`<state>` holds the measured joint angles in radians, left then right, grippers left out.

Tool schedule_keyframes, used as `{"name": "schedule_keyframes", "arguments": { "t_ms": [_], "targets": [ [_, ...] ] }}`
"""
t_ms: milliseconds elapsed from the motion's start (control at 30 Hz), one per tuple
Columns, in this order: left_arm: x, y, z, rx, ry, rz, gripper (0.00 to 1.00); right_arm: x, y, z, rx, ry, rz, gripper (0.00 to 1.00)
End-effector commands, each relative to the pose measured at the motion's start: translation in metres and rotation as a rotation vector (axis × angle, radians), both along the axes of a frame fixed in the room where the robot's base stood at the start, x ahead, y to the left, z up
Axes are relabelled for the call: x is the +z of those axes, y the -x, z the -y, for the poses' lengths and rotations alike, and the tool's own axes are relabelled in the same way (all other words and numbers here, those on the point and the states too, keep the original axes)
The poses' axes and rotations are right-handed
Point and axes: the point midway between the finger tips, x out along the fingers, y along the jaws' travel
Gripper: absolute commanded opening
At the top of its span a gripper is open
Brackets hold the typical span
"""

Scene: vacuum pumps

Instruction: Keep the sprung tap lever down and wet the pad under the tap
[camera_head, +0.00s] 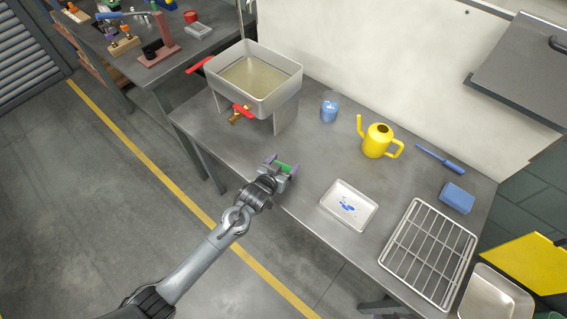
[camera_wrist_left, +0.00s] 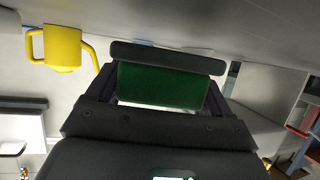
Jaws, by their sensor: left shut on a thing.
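A brass tap (camera_head: 238,118) with a red lever (camera_head: 242,110) sticks out from the front of a raised grey basin (camera_head: 287,97) that holds liquid. My left gripper (camera_head: 282,166) is shut on a green pad (camera_head: 285,168), to the right of and nearer than the tap, over the front part of the bench. The pad also shows between the fingers in the left wrist view (camera_wrist_left: 163,87). The pad is apart from the tap. Nothing is seen touching the lever. My right gripper is not in view.
On the bench (camera_head: 312,165) stand a blue cup (camera_head: 329,108), a yellow watering can (camera_head: 375,142), a white tray (camera_head: 366,214) with blue bits, a blue block (camera_head: 457,197) and a wire rack (camera_head: 428,252). A second red handle (camera_head: 201,65) is at the basin's left.

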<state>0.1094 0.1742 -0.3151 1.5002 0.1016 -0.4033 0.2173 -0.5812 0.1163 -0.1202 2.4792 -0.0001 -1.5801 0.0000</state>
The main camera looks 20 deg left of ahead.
Motion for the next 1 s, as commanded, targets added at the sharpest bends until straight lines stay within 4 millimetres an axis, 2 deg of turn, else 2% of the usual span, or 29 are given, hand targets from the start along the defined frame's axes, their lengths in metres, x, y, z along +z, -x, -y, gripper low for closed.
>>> {"name": "schedule_keyframes", "arguments": {
  "t_ms": [367,733,1000],
  "targets": [
    [-0.001,0.0,0.0,0.0,0.0,0.0,0.51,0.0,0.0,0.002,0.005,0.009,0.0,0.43],
    [-0.013,0.0,0.0,0.0,0.0,0.0,0.51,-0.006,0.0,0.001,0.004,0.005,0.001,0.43],
    [-0.015,0.0,0.0,0.0,0.0,0.0,0.51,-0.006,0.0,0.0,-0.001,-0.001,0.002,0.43]
  ]
}}
